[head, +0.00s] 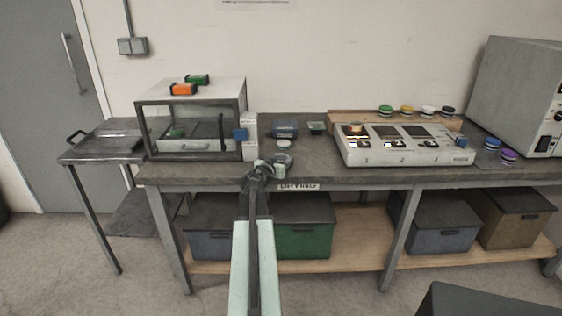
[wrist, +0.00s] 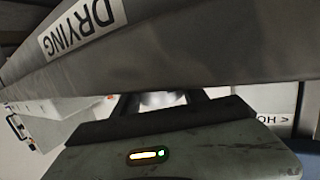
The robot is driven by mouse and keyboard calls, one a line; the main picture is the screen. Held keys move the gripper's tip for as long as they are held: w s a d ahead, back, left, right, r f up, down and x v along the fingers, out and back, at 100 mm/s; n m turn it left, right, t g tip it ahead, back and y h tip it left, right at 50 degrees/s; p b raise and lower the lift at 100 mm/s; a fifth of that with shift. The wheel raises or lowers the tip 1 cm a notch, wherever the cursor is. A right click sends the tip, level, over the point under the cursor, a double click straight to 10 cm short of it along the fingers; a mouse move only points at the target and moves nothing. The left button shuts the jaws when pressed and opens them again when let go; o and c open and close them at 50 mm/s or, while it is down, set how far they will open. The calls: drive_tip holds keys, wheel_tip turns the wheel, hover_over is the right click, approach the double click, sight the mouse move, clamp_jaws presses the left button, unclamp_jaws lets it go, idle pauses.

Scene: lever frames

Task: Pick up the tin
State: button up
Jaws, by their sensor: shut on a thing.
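My gripper (head: 258,172) is at the front edge of the bench, left of the DRYING label. In the wrist view its dark jaws are shut on a small, pale, shiny tin (wrist: 162,99). Only a strip of the tin shows between the jaws, and its lid colour is hidden. Other small tins stand on the bench: green (head: 385,110), yellow (head: 407,109) and others in a row at the back, and a blue-lidded one (head: 491,143) and a purple-lidded one (head: 508,155) at the right.
The bench edge (wrist: 190,50) fills the upper wrist view, close to my gripper. A glass-fronted cabinet (head: 243,126) stands at the left, and a sloped panel with screens (head: 430,155) at the right. A white disc (head: 283,143) lies just behind my gripper. Boxes stand on the lower shelf.

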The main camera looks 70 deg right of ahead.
sight(281, 159)
wheel_tip(281, 159, up, 23)
drive_tip(key=p, duration=2.3)
